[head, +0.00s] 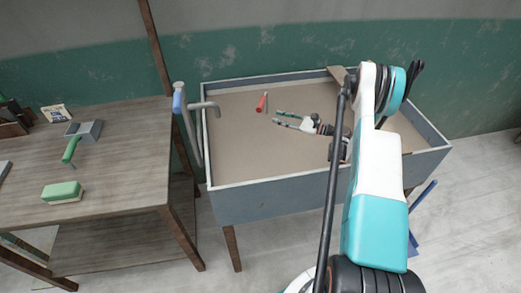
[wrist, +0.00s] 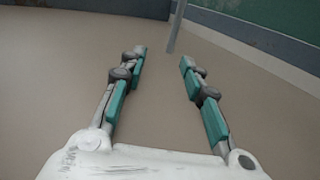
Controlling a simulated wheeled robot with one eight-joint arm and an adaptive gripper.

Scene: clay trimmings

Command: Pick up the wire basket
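I can make out no wire basket in either view. My gripper (head: 277,118) is over the grey-walled trough (head: 270,196), with its fingers pointing left. In the wrist view my gripper (wrist: 164,57) has its two teal-padded fingers spread wide apart. It is open, with nothing between the fingers. The brown floor of the trough lies beyond them. My arm covers part of the trough's right side in the head view.
A grey pipe (head: 195,130) stands at the trough's left edge. The wooden table (head: 120,135) at left holds a green-handled tool (head: 71,149) and a green block (head: 62,191). The trough's middle is mostly clear.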

